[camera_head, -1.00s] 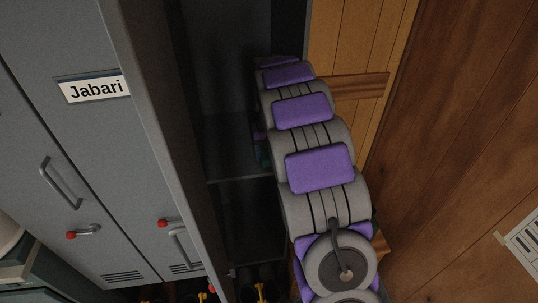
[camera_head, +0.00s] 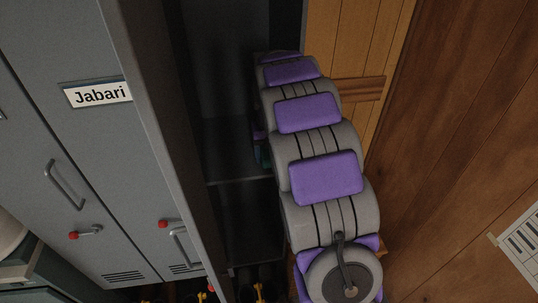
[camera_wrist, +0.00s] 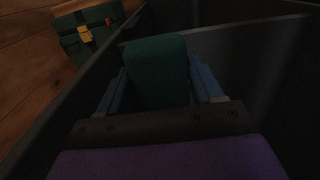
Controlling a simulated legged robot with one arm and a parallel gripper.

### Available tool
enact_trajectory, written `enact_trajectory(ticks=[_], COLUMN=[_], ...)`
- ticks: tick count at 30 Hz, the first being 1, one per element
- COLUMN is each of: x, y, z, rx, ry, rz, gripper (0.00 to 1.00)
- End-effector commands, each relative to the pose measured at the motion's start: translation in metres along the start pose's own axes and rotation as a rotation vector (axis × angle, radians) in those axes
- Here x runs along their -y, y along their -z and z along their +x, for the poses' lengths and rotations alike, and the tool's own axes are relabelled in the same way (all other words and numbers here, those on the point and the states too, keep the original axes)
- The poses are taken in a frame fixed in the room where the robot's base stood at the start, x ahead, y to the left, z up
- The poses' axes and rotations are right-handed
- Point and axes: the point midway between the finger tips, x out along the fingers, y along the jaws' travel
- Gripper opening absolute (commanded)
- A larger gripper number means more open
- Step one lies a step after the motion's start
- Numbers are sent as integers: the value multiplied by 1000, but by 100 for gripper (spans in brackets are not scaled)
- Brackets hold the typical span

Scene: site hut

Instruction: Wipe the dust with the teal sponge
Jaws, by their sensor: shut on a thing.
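The teal sponge (camera_wrist: 158,70) is dark green-teal in the wrist view and sits between the two bluish fingers of my gripper (camera_wrist: 160,82). My gripper is shut on it. In the head view my arm reaches into an open, dark locker, and its links hide most of the gripper end. Only a small teal patch (camera_head: 261,156) shows beside the arm, just above the shelf. I cannot make out any dust in either view, and I cannot tell whether the sponge touches a surface.
The open locker (camera_head: 235,90) has a dark shelf (camera_head: 236,182). Closed grey lockers with a "Jabari" label (camera_head: 97,93) stand to the left. Wooden wall panels (camera_head: 455,130) are at right. In the wrist view, a green bag (camera_wrist: 88,35) with a yellow clasp lies beyond the locker wall.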

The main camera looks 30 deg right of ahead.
Motion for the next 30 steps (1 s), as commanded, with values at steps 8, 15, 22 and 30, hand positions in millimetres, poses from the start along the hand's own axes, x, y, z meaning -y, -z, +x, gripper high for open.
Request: enact_trajectory(ticks=[8, 15, 22, 30], x=[3, 4, 4, 4], y=[-6, -9, -9, -9], z=[-28, -38, -37, -37], rx=[0, -1, 0, 0], ry=[0, 0, 0, 0], rz=[-2, -2, -2, -2], gripper=[37, 37, 37, 37])
